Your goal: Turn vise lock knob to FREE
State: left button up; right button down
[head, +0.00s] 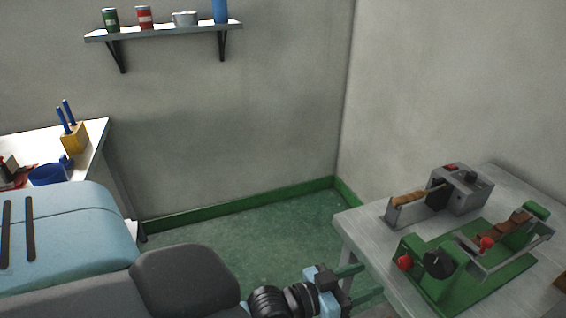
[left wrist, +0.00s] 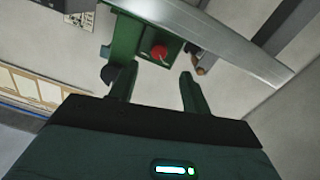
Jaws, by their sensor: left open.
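A green vise machine (head: 462,279) stands on the grey table at the right of the head view. It has a round black knob (head: 438,264) on its near end, a red knob (head: 404,263) left of that and another red knob (head: 486,243) farther along. I cannot read any FREE mark. My left gripper (head: 360,284) is open and empty, left of the machine at the table's near edge. In the left wrist view a red knob (left wrist: 158,52) shows beyond the gap between the fingers (left wrist: 158,72), apart from them. A dark knob (left wrist: 113,76) is partly hidden by the left finger.
A grey machine (head: 462,190) stands behind the vise on the table (head: 362,232). A wall shelf (head: 165,31) hangs above. Green floor lies between the tables.

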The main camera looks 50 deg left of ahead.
pick_arm(q)
jog(key=s+f+g+y+p, duration=0.2)
jog(key=s+f+g, duration=0.1)
jog(key=s+f, duration=0.4)
jog(key=s+a+f+g+y+p, duration=0.1)
jog(key=s+f+g+y+p, duration=0.1)
jog(key=s+f, duration=0.5)
jog(key=s+p, duration=0.1)
jog(key=s, duration=0.5)
jog(key=shift+f+g, duration=0.3)
jog(key=shift+g, duration=0.1)
pick_arm(e)
jog(key=w+r+t, duration=0.2)
jog(key=w+r, duration=0.4)
jog(key=r, duration=0.2)
jog(key=shift+w+r, duration=0.3)
jog(key=shift+w, duration=0.1)
pick_arm(q)
jog(key=s+f+g+y, duration=0.1)
jog(key=s+f, duration=0.3)
jog(key=s, duration=0.4)
jog(key=shift+g, duration=0.5)
pick_arm(e)
jog(key=shift+s+d+f, duration=0.2)
jog(key=shift+s+f, duration=0.2)
jog(key=shift+s, duration=0.05)
pick_arm(q)
jog(key=shift+s+a, duration=0.1)
